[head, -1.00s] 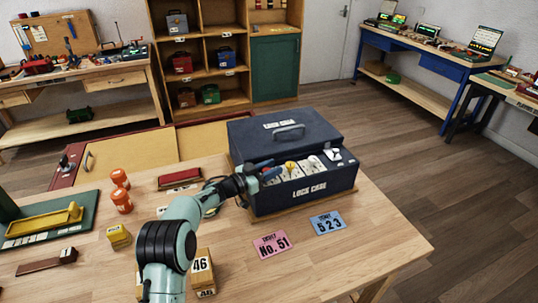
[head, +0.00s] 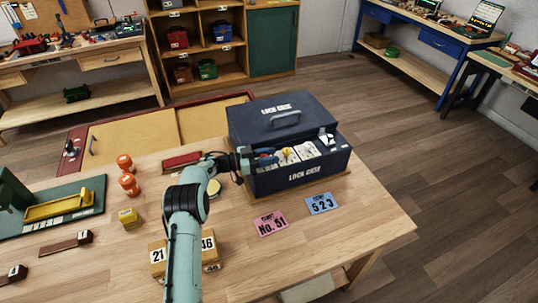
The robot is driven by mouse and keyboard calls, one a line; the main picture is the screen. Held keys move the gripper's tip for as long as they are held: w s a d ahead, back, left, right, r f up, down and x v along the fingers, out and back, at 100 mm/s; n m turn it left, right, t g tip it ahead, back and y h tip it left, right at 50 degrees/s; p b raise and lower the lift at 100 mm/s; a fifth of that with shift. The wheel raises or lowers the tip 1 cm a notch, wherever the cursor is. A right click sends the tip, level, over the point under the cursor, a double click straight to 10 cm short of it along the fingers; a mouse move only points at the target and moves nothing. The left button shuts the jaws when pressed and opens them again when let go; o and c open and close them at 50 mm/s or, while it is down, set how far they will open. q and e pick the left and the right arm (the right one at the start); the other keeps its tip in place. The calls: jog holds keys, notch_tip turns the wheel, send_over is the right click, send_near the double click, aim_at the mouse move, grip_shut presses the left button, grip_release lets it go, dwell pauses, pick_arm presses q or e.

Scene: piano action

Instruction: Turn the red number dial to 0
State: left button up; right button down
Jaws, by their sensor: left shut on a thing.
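The dark blue lock case (head: 304,179) stands on the wooden table with a row of dials along its open front. My left arm reaches in from the front, and its gripper (head: 264,160) is at the left end of that row. The gripper is shut on the red number dial, which is mostly hidden by the fingers, so its reading cannot be told. A yellow dial (head: 287,156) and white dial plates (head: 306,150) show to the right of the gripper. My right gripper is not in view.
A pink card (head: 270,224) reading No. 51 and a blue card (head: 321,203) reading 523 lie before the case. Orange stampers (head: 129,184), a yellow block (head: 129,218) and number blocks (head: 158,256) stand to the left. The table's right front is clear.

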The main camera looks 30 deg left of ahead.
pick_arm(q)
jog(key=shift+w+r, duration=0.15)
jog(key=shift+r, duration=0.3)
jog(key=o, duration=1)
jog(key=shift+f, duration=0.15)
jog(key=shift+f, duration=0.1)
jog(key=shift+s+a+f, duration=0.1)
jog(key=shift+s+a, duration=0.3)
jog(key=b+v, duration=0.2)
jog(key=v, duration=1)
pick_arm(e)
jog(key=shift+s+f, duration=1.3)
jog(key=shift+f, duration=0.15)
pick_arm(q)
jog(key=shift+s, duration=0.15)
